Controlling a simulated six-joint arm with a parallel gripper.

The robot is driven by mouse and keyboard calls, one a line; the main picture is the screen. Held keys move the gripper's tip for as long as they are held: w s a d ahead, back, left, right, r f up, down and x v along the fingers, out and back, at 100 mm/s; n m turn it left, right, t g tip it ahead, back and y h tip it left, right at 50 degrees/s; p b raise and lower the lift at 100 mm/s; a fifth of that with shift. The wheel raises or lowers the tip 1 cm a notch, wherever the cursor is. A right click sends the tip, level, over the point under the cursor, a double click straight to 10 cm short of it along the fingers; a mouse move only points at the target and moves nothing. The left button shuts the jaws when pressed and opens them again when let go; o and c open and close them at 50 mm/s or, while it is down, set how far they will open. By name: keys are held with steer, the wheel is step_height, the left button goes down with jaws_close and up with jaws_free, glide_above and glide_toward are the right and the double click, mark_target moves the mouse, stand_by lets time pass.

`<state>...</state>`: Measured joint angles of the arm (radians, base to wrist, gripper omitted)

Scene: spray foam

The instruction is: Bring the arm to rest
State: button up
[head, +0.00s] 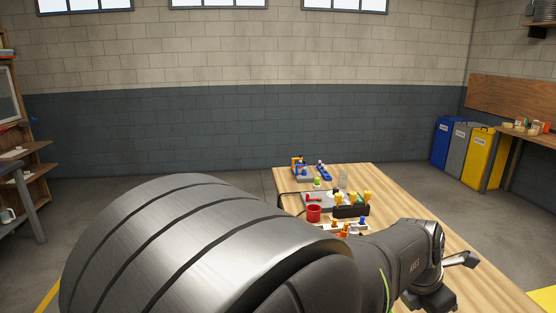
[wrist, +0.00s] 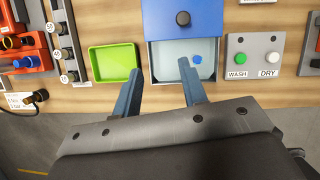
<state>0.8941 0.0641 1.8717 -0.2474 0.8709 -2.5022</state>
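My gripper (wrist: 160,68) shows in the wrist view with its two blue-grey fingers spread well apart and nothing held between them. The fingers reach over the wooden table between a green tray and a pulled-out drawer (wrist: 208,85) of a blue box (wrist: 185,17). I cannot tell how high they are above these. In the head view my gripper (head: 462,259) is at the right side of the table (head: 490,285), partly hidden by my arm. My arm fills much of the foreground and hides part of the table.
The drawer holds a small blue round thing (wrist: 197,60). The green tray (wrist: 116,62) looks empty. A red cup (head: 314,213) and a black rack (head: 350,211) with yellow-topped items stand farther back.

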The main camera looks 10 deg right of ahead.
steer(key=shift+s+f, duration=0.1)
steer(key=shift+f, duration=1.65)
